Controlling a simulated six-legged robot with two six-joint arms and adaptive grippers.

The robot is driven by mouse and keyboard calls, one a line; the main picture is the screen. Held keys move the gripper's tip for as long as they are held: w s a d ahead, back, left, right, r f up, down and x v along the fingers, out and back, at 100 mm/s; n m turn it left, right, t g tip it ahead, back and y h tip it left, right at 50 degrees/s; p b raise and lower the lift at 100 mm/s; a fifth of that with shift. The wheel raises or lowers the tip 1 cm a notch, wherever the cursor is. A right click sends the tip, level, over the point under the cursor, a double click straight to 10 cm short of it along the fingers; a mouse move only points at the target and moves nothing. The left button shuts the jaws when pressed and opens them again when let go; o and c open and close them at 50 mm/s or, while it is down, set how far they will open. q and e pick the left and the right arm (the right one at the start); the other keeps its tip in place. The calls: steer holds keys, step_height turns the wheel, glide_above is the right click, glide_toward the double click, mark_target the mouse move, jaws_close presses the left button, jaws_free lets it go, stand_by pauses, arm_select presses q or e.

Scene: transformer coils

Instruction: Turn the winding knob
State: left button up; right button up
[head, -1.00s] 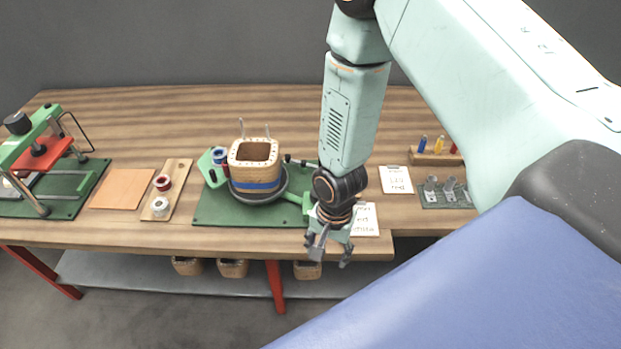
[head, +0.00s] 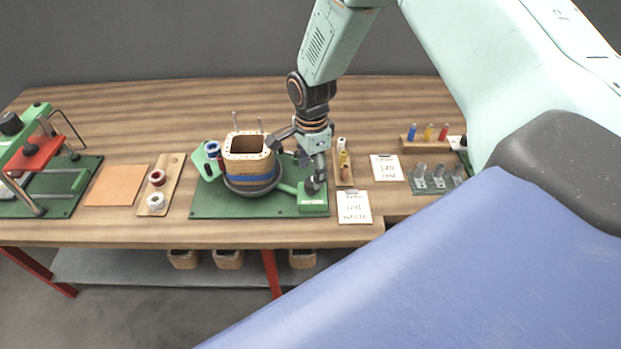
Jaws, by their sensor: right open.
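The winding machine has a green base plate (head: 230,207) on the bench. On it a square wooden coil former (head: 249,146) with a blue band stands upright on a dark round turntable. A green block (head: 312,202) at the plate's right end carries a dark winding knob (head: 314,187), partly covered by my fingers. My right gripper (head: 302,158) is open and empty, fingers pointing down, just right of the former and above the block. I cannot tell whether a fingertip touches the knob. My left gripper is not in view.
White note cards (head: 354,207) and a small wooden tray (head: 345,175) lie right of the plate. Metal brackets (head: 437,178) and a rack of coloured pegs (head: 425,145) stand farther right. A spool board (head: 157,190), an orange sheet (head: 117,185) and a green press (head: 35,160) are left.

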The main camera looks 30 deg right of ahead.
mark_target(311, 182)
steer(key=f, duration=0.3)
steer(key=shift+d, duration=0.3)
steer(key=shift+a+f, duration=0.15)
steer(key=shift+f, duration=0.3)
steer(key=shift+a+r, duration=0.1)
steer(key=shift+a, duration=0.15)
steer(key=shift+d, duration=0.35)
steer(key=c, duration=0.4)
steer(key=shift+a, duration=0.2)
steer(key=c, duration=0.5)
steer(key=shift+c, duration=1.3)
